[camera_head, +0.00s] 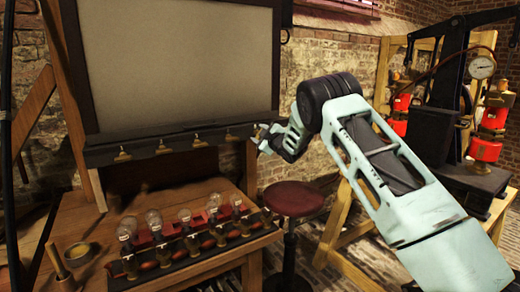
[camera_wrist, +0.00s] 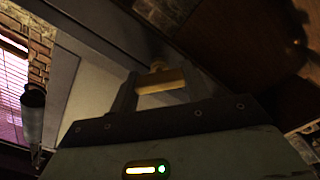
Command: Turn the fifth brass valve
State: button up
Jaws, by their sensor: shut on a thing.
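A row of brass valves runs along the dark rail (camera_head: 180,143) under the pale board. The leftmost is a brass valve (camera_head: 122,154), and others follow to the right, such as this valve (camera_head: 198,141). My gripper (camera_head: 263,132) is at the right end of the rail, over the fifth valve, which it mostly hides in the head view. In the wrist view the brass handle of the fifth valve (camera_wrist: 161,82) lies between the two fingers of my gripper, and they are shut on it.
A red round stool (camera_head: 292,199) stands right of the table. A bench with red jars (camera_head: 486,150) and a gauge (camera_head: 482,66) is at the far right.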

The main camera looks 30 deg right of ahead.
jog(key=n+b, duration=0.2)
jog(key=b, duration=0.1)
jog(key=n+b, duration=0.2)
jog(key=b, duration=0.2)
jog(key=shift+a+f+n, duration=0.1)
jog(key=shift+f+n, duration=0.2)
jog(key=shift+f, duration=0.1)
jog(key=n+b, duration=0.3)
jog(key=b, duration=0.1)
jog(key=shift+r, duration=0.15)
jog(key=shift+r+n+b, duration=0.1)
jog(key=shift+n+b, duration=0.2)
jog(key=shift+b, duration=0.05)
jog(key=o, duration=1)
jog(key=shift+c, duration=0.2)
jog(key=s+b, duration=0.3)
jog(key=s, duration=1.4)
jog(key=shift+s+d, duration=0.2)
jog(key=shift+d, duration=0.1)
